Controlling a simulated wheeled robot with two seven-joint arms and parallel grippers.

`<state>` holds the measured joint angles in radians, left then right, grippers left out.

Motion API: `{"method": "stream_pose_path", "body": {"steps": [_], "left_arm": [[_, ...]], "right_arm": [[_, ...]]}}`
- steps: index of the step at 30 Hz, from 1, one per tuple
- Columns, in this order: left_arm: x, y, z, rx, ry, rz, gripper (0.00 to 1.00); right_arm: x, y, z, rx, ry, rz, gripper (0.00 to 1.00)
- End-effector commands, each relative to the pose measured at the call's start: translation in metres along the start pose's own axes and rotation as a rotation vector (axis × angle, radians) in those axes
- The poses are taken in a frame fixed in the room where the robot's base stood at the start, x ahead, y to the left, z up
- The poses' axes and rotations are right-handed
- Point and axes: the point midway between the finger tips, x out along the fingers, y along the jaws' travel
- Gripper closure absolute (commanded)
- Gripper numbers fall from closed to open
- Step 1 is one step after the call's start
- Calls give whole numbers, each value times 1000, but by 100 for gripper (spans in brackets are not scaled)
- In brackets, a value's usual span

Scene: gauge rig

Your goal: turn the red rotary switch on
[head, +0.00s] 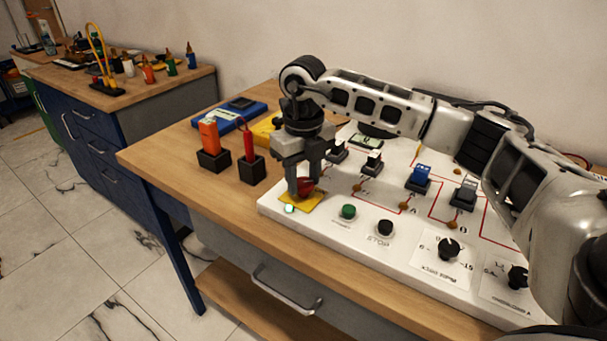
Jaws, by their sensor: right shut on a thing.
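The red rotary switch (306,184) sits on a yellow plate (318,202) at the near left corner of the white board (345,237). My right gripper (303,185) points down over it and is shut on the red knob. The fingers hide part of the knob, so I cannot tell its angle. A small pale green light (289,208) shows on the plate's near edge. My left gripper is not in view.
A green button (348,211) and a black button (385,227) are right of the switch. Black dials (448,249) stand further right. Orange (209,134) and red (248,144) tools stand in black holders to the left. The table's front left is clear.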

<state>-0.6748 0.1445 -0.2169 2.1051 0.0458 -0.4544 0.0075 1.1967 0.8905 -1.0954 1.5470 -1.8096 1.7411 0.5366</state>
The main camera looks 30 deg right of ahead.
Motion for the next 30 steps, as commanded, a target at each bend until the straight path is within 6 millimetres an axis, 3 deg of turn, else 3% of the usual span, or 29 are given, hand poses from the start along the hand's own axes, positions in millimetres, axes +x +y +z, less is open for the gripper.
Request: {"method": "stream_pose_path", "body": {"steps": [20, 21, 23, 30], "left_arm": [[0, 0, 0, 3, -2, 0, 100], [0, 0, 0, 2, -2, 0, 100], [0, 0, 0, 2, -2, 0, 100], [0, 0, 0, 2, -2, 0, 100]], "right_arm": [[-3, -1, 2, 64, -9, 0, 85], [-3, -1, 2, 64, -9, 0, 54], [-3, -1, 2, 64, -9, 0, 41], [-1, 0, 1, 61, -4, 0, 41]]}}
